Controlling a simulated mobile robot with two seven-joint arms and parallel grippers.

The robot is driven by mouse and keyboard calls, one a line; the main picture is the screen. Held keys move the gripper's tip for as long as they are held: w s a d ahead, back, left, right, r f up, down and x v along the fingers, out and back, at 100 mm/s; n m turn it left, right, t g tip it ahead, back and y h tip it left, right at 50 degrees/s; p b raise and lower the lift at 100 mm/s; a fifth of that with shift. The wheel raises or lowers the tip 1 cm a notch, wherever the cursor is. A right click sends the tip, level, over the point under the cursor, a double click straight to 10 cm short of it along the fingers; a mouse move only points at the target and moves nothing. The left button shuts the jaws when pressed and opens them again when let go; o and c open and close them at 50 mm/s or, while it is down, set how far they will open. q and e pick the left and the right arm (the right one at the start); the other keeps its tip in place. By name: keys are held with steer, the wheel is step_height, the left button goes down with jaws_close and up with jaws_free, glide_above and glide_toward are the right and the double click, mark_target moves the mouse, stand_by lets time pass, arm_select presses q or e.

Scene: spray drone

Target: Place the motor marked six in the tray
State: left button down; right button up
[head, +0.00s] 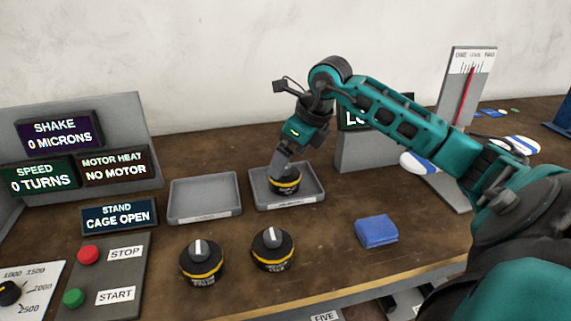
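A black motor with a yellow band (285,183) is at the right-hand grey tray (312,196), inside its rim as seen from here. My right gripper (281,165) points down at the top of this motor and hides its post. I cannot tell whether the fingers are closed on it. Two similar motors with grey posts, a left one (202,263) and a right one (272,249), stand upright on the bench in front of the trays. Their markings are too small to read. My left gripper is not in view.
An empty grey tray (205,197) lies to the left. A blue folded cloth (376,231) lies right of the motors. Display panels (57,134) and a red and green button box (110,280) stand left. A gauge with a red pointer (466,95) stands behind my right arm.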

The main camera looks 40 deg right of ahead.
steer(key=v, duration=0.8)
stand_by(0.4)
